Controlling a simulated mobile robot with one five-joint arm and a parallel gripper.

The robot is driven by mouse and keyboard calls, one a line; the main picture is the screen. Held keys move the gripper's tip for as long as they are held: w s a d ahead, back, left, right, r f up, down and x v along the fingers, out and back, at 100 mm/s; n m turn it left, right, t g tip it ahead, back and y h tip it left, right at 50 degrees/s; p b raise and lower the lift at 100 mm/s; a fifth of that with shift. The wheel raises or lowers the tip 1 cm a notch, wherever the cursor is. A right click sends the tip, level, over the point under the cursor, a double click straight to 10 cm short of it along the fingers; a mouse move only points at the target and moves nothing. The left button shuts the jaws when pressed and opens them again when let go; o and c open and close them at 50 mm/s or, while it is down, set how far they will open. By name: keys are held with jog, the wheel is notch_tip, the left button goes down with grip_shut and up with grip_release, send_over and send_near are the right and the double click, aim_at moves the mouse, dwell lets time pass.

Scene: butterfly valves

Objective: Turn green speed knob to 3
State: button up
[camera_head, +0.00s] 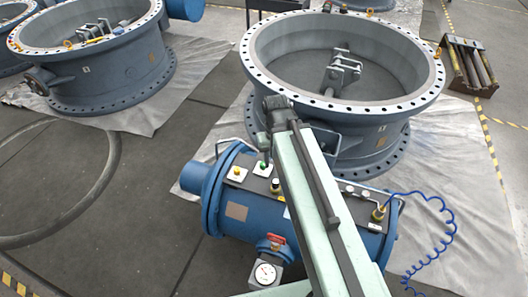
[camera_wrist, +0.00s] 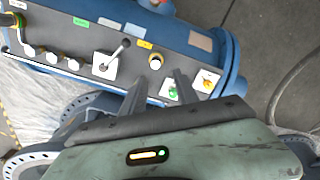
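The green knob (camera_head: 263,167) sits on a white square plate on the panel of the blue cylinder unit (camera_head: 214,186). In the wrist view the green knob (camera_wrist: 173,92) shows just inside the right finger, partly covered by it. My gripper (camera_wrist: 160,75) is open, with its two dark fingers apart and nothing held. In the head view the end of my arm hangs over the panel close to the green knob; the fingertips are hard to make out. I cannot tell the gap between fingers and knob. Numbers around the knob are too small to read.
A yellow knob (camera_head: 237,173) is left of the green one. A black knob (camera_wrist: 155,62) and a lever (camera_wrist: 112,60) share the panel. A gauge (camera_head: 264,273), red-handled valve (camera_head: 276,238) and blue coiled hose (camera_head: 430,240) are nearby. A large valve ring (camera_head: 340,150) stands behind.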

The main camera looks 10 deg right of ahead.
jog(key=shift+s+a+r, duration=0.1)
jog(key=shift+a, duration=0.15)
jog(key=shift+o, duration=1.1)
jog(key=m+b, duration=0.9)
jog(key=m, duration=0.5)
send_over(263, 164)
jog(key=f, duration=0.8)
jog(key=shift+s+f, duration=0.25)
jog(key=shift+f, duration=0.15)
jog(key=shift+w+f+m, duration=0.15)
jog(key=shift+w+m, duration=0.2)
jog(key=shift+m, duration=0.45)
notch_tip(263, 164, down, 8)
jog(key=b, duration=0.7)
jog(key=shift+b, duration=0.4)
jog(key=shift+r, duration=0.2)
